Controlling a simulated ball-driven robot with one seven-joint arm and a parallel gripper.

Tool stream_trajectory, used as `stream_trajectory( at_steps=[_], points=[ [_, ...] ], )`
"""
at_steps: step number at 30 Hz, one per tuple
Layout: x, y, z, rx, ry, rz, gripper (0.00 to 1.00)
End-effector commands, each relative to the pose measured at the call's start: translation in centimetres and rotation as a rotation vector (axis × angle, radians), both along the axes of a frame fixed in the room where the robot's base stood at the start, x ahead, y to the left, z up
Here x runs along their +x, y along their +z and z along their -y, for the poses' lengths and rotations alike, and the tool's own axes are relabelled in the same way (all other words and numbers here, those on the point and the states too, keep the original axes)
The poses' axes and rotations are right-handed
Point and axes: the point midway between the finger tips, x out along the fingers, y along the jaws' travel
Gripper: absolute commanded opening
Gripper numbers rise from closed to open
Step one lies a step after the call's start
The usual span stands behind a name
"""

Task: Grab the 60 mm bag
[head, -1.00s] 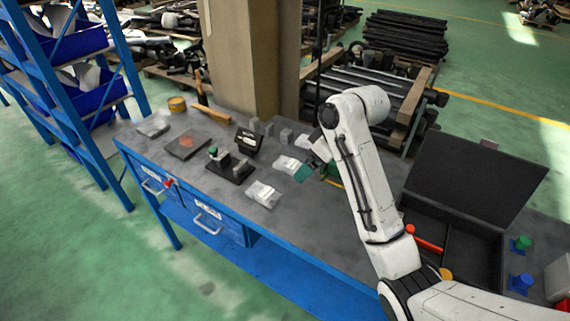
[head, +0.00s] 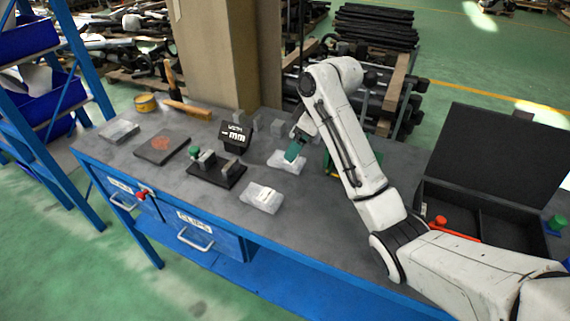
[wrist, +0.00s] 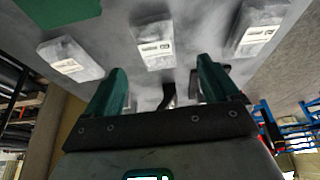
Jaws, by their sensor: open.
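Clear bags with small white labels lie on the grey bench top (head: 330,222). In the head view one bag (head: 262,197) is near the front edge, another bag (head: 286,161) lies behind it, and a third (head: 118,131) is at the far left. The wrist view shows a left bag (wrist: 70,58), a middle bag (wrist: 154,42) and a right bag (wrist: 258,27). The label sizes are too small to read, so I cannot tell which is 60 mm. My gripper (wrist: 160,78) is open and empty, its green fingers close to the rear bag in the head view.
A black display marked WIDTH (head: 235,136) and a dark fixture with a green knob (head: 216,173) stand left of the gripper. A pillar (head: 240,60) rises at the back. An open black case (head: 470,205) is at right.

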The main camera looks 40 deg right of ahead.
Motion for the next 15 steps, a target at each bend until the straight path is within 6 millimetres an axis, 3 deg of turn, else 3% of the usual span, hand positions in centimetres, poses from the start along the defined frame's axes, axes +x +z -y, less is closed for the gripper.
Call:
stream_trajectory(
  at_steps=[15],
  points=[
    [2.3,-5.0,-0.3,0.001,-0.001,-0.002,0.89]
  ],
)
